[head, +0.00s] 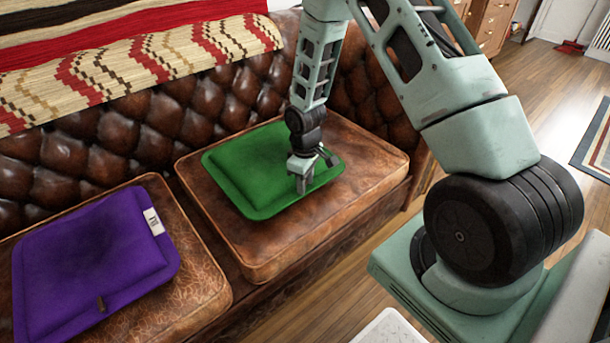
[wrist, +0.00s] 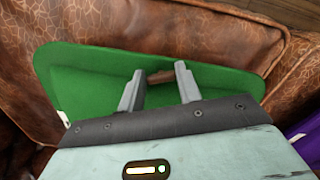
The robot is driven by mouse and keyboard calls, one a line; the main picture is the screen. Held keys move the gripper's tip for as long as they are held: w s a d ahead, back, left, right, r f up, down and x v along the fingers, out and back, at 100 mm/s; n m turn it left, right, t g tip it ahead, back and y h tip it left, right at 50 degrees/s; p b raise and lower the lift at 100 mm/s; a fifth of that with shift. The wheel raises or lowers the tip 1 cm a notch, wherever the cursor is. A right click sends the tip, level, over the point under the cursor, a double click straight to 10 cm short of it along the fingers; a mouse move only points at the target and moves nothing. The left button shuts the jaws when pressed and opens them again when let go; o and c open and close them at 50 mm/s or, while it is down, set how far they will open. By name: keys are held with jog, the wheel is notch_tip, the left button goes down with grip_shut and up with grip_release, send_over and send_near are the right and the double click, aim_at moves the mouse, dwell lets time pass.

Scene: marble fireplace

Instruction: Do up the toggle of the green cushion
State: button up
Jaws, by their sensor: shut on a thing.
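The green cushion (head: 235,160) lies flat on the right brown leather seat of the sofa. It fills the middle of the wrist view (wrist: 85,80). My gripper (head: 301,181) points down onto the cushion near its right front side. In the wrist view my gripper (wrist: 160,84) has its two fingers on either side of a small brown toggle (wrist: 160,76) and is shut on it. The toggle lies close to the cushion's edge. A loop or slot for it cannot be made out, and my gripper hides the toggle in the head view.
A purple cushion (head: 85,250) with a white label (head: 153,221) and a small dark toggle (head: 101,304) lies on the left seat. The tufted backrest (head: 150,140) rises behind, with a striped blanket (head: 120,70) over it. Wooden floor (head: 555,120) is open at the right.

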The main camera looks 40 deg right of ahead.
jog(key=o, duration=1)
notch_tip(320, 180, up, 17)
jog(key=p, duration=1.5)
jog(key=shift+r, duration=0.2)
